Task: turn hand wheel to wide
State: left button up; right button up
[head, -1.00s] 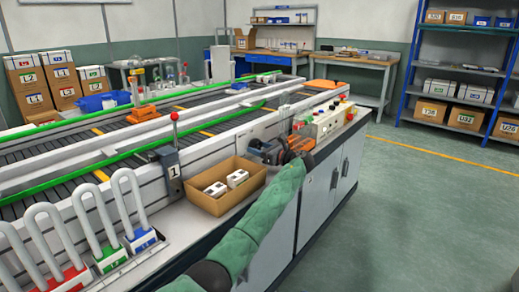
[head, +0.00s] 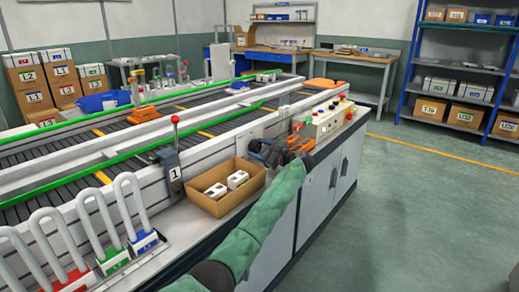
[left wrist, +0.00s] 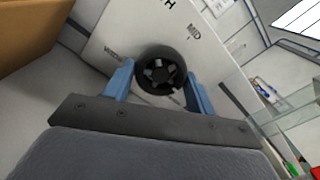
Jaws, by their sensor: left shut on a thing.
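The black hand wheel (left wrist: 162,72) sits on a pale panel (left wrist: 105,30) in the left wrist view. The panel has the printed labels MID, above right of the wheel, and WIDE, to its left; a letter H shows at the top edge. My left gripper (left wrist: 161,75) has its two blue fingers on opposite sides of the wheel and is shut on it. In the head view my left gripper (head: 262,149) is at the conveyor's front side, and it mostly hides the wheel. My right gripper is not in view.
An open cardboard box (head: 226,199) with white packs stands just left of my left gripper. A lever post marked 1 (head: 172,172) is farther left. A control box with buttons (head: 325,120) is to the right. The floor (head: 430,220) at right is clear.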

pick_arm(q)
jog(key=shift+n, duration=0.6)
jog(key=shift+f, duration=0.1)
jog(key=o, duration=1)
jog(key=shift+s+d, duration=0.15)
jog(key=shift+d, duration=0.15)
jog(key=v, duration=0.6)
jog(key=shift+s+d, duration=0.4)
jog(key=shift+d, duration=0.05)
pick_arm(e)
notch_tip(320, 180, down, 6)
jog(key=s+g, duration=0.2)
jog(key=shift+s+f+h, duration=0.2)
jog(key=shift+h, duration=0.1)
